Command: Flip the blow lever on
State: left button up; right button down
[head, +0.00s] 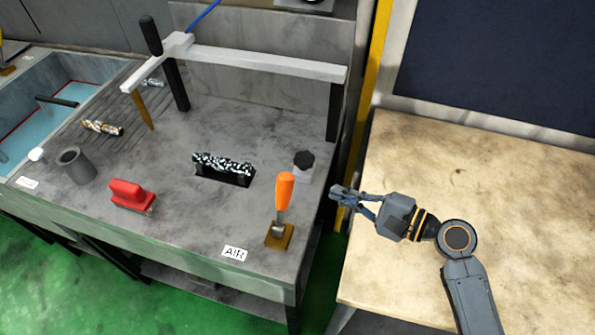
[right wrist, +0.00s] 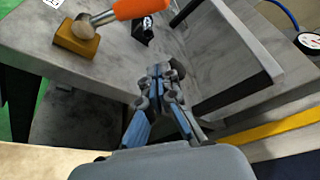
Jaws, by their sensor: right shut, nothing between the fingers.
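The blow lever (head: 283,193) has an orange handle on a metal stem and a brass-coloured base (head: 279,236), near the right front corner of the grey bench. A label reading "AIR" (head: 235,253) lies to its left. The lever's handle stands nearly upright in the head view; it also shows at the top of the right wrist view (right wrist: 138,9). My right gripper (head: 338,194) is shut and empty, to the right of the lever and apart from it. Its closed fingers show in the right wrist view (right wrist: 160,72). My left gripper is not in view.
A black knob on a grey block (head: 303,164) stands behind the lever. A black-and-white speckled piece (head: 222,166), a red handle (head: 130,194) and a grey cup (head: 75,165) are further left. A light bar frame (head: 260,64) spans the back. A wooden table (head: 450,190) is at right.

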aim_at(282, 203)
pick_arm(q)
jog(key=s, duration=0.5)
pick_arm(e)
jog(key=p+x, duration=0.1)
jog(key=x, duration=0.2)
jog(key=p+x, duration=0.1)
jog(key=x, duration=0.2)
jog(key=p+x, duration=0.1)
jog(key=x, duration=0.2)
jog(key=shift+s+a+r, duration=0.2)
jog(key=shift+a+r, duration=0.05)
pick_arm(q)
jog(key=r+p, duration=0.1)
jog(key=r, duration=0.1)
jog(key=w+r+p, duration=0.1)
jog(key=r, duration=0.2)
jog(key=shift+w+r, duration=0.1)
pick_arm(e)
jog(key=s, duration=0.1)
jog(key=s+a+r, duration=0.1)
jog(key=s, duration=0.1)
jog(key=shift+a+r, duration=0.2)
jog(key=shift+r, duration=0.05)
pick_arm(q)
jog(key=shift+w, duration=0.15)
pick_arm(e)
jog(key=shift+s, duration=0.1)
